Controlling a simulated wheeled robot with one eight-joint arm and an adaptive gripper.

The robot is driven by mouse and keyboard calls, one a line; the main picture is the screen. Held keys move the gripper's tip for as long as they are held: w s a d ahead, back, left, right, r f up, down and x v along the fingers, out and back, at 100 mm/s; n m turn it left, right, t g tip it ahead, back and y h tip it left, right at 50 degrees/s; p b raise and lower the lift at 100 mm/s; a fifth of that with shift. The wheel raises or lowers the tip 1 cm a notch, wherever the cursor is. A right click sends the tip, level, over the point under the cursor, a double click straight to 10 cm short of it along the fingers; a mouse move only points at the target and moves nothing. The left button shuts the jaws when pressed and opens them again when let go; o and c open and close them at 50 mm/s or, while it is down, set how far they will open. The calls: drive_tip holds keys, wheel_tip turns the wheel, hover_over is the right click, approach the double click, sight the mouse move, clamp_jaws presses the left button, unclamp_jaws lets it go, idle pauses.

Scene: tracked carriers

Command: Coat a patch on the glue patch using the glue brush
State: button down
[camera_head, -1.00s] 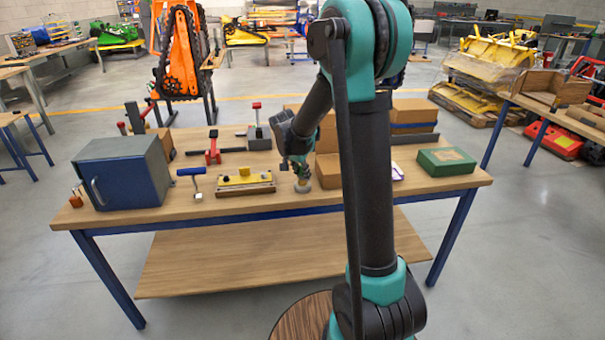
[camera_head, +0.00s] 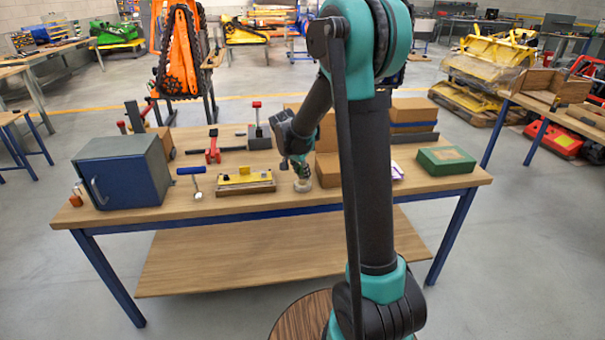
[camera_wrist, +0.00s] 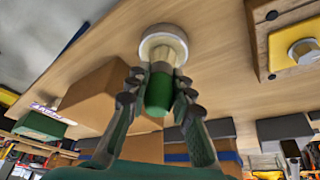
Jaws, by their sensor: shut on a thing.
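My gripper (camera_wrist: 160,95) is shut on the green handle of the glue brush (camera_wrist: 159,93), between its two fingers. The brush's pale lower part meets a round whitish cup or base (camera_wrist: 163,42); I cannot tell whether it stands inside it. In the head view my gripper (camera_head: 301,172) is low over the table, with the whitish round piece (camera_head: 302,185) directly below it. A wooden block with a yellow plate (camera_head: 245,180) lies to the left, apart from my gripper. It also shows in the wrist view (camera_wrist: 292,45). I cannot tell whether this is the glue patch.
The wooden table (camera_head: 340,197) also holds a blue-grey cabinet (camera_head: 123,172) at left, a blue-handled tool (camera_head: 194,180), a red clamp (camera_head: 213,150) and a green box (camera_head: 446,160) at right. Cardboard boxes (camera_head: 328,165) stand close right of my gripper. The front strip is mostly clear.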

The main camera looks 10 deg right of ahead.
drive_tip(key=shift+r, duration=3.5)
